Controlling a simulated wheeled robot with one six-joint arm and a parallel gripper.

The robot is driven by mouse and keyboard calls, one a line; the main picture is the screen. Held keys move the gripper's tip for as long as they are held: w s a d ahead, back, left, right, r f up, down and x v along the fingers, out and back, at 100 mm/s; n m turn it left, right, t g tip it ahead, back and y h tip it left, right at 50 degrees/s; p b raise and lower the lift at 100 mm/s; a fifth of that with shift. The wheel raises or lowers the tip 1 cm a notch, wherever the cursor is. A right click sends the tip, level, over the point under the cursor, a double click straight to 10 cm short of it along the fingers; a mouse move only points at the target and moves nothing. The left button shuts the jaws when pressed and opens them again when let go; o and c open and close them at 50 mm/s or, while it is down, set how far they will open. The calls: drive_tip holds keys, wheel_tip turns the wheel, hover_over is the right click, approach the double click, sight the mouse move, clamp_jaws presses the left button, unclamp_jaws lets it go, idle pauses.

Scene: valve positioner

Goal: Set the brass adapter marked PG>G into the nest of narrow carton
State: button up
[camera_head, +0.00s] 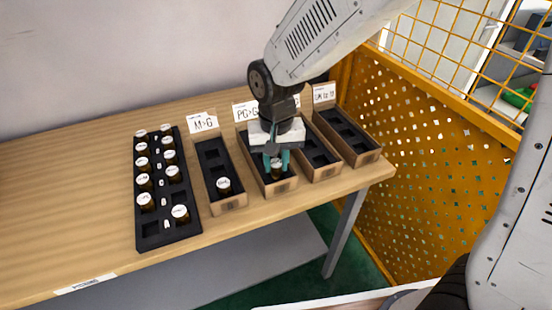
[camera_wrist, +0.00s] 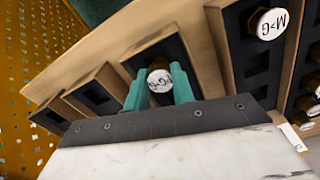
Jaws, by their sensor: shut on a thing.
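The brass adapter with a white cap marked PG>G (camera_wrist: 159,80) is between the two green fingers of my gripper (camera_wrist: 162,88) in the wrist view. In the head view my gripper (camera_head: 277,164) points down over the front end of the narrow carton labelled PG>G (camera_head: 283,188), shut on the adapter (camera_head: 277,172). The adapter is upright at the front nest of that carton. I cannot tell whether it rests on the nest floor or hangs slightly above. My wrist hides the middle of the carton and part of its label (camera_head: 243,111).
The M>G carton (camera_head: 228,208) stands to the left with one capped adapter (camera_head: 223,185) in its front nest. Two cartons (camera_head: 326,174) (camera_head: 367,157) with empty visible nests stand to the right. A black tray (camera_head: 152,241) with several capped adapters lies further left. Yellow perforated fencing (camera_head: 410,150) borders the table's right side.

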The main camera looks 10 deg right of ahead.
drive_tip(key=shift+f, duration=0.6)
drive_tip(key=o, duration=1.1)
